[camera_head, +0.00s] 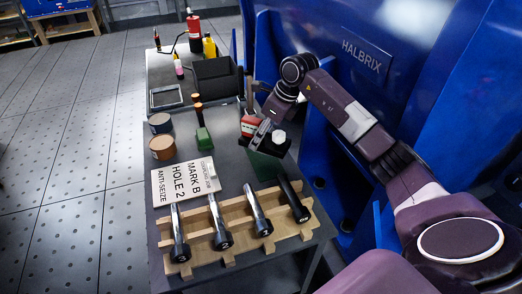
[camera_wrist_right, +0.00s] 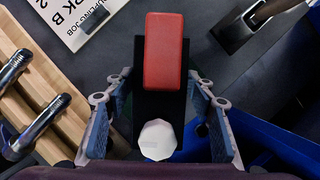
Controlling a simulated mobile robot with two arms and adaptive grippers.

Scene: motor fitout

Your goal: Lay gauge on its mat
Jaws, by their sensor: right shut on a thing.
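The gauge (camera_head: 250,124), a black body with a red block at one end and a white faceted knob at the other, is held by my right gripper (camera_head: 262,134). In the right wrist view the red block (camera_wrist_right: 163,50) and the white knob (camera_wrist_right: 157,140) lie between the two fingers of the gripper (camera_wrist_right: 158,92). A dark green mat (camera_head: 265,168) lies on the grey bench just in front of the gauge. The gauge and gripper partly hide the mat's far side. I cannot tell how high the gauge is above the bench. My left gripper is not in view.
A wooden rack (camera_head: 231,227) with several large bolts stands at the bench's near end. Left of the mat lie a white lettered card (camera_head: 185,181), two cans (camera_head: 162,147) and a green-bodied tool (camera_head: 203,137). A black bin (camera_head: 216,80) stands farther back. A blue machine (camera_head: 365,55) borders the right.

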